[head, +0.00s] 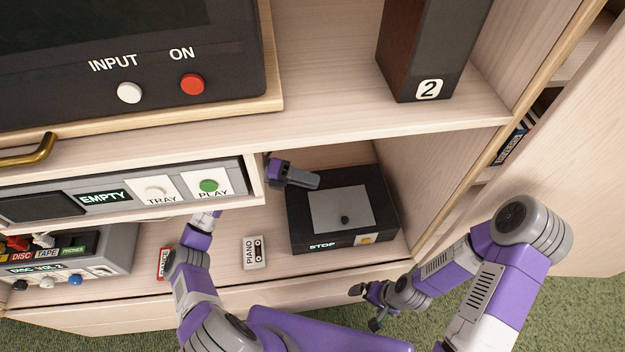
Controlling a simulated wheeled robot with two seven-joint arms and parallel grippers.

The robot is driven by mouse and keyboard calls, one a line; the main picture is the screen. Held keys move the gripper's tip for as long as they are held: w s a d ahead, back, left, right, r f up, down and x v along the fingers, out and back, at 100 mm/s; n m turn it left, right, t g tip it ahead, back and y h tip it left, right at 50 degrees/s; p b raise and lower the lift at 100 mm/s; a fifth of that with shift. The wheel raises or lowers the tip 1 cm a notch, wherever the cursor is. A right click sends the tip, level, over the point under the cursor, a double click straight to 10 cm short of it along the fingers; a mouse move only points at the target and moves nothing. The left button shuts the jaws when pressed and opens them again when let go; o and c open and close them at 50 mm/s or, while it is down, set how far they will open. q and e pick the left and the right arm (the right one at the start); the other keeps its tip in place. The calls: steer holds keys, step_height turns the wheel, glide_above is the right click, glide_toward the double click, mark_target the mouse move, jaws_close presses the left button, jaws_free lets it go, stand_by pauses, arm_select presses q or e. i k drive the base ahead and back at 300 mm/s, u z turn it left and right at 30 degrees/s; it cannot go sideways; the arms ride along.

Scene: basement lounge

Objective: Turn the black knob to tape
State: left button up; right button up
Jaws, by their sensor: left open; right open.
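A grey amplifier (112,262) sits on the low shelf at the far left, cut off by the picture edge. Its display (37,269) reads "DISC VOL 2". Where the black knob points is too small to tell. My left gripper (304,179) is open and empty, beside the tape deck and well right of the amplifier. My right gripper (366,306) is open and empty in front of the shelf.
A black tape deck (383,213) reading "STOP" stands on the low shelf. A white PIANO cassette (253,252) and a red cassette (163,263) lie between it and the amplifier. The disc player (125,213) reading "EMPTY" overhangs my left forearm. A speaker (425,50) stands above.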

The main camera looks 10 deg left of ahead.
mark_target(21, 284)
steer(key=k, duration=1)
